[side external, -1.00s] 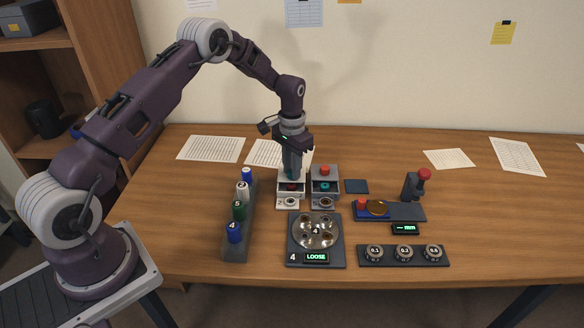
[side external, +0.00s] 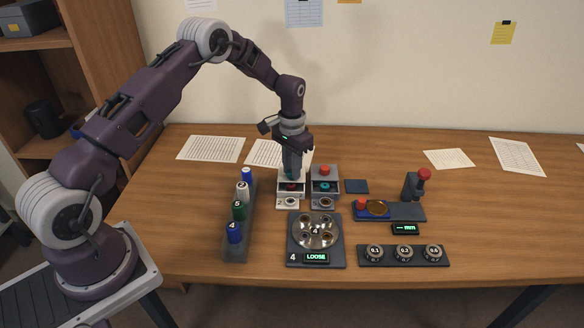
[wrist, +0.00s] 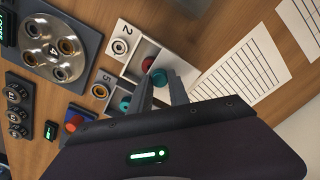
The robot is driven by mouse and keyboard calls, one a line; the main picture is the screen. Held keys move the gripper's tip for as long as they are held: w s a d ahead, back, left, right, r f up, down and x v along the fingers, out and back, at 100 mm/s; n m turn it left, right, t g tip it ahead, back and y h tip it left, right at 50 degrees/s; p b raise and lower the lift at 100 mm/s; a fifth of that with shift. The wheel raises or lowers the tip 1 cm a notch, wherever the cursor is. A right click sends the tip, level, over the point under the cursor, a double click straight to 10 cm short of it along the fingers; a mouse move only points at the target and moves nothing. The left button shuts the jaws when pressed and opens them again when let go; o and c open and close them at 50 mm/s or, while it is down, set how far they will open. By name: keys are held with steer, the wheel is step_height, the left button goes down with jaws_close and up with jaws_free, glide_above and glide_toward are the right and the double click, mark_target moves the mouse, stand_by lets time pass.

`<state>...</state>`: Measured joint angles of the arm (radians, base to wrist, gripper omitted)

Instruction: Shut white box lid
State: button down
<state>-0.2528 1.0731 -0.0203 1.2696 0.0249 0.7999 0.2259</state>
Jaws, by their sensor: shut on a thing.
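The white box (side external: 281,187) stands behind the round plate, with its front open and a red piece (side external: 291,187) inside. In the wrist view the white box (wrist: 133,68) lies by its "2" label, with the red piece (wrist: 148,63) in its opening. My gripper (side external: 291,176) points down over the box's top. In the wrist view my fingers (wrist: 160,88) are shut on a teal knob (wrist: 159,75), which seems to belong to the white lid.
A grey box (side external: 334,172) with a red knob stands close on the right. A rack of numbered cylinders (side external: 238,215) is on the left, and the round plate's base (side external: 338,240) is in front. Papers (side external: 210,149) lie behind.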

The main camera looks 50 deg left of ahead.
stand_by(0.3)
steer(key=shift+s+d, duration=1.45)
steer(key=shift+d, duration=0.05)
steer(key=c, duration=1.2)
jaws_free()
steer(key=shift+c, duration=0.2)
step_height(320, 180, up, 7)
steer(key=shift+r, duration=0.2)
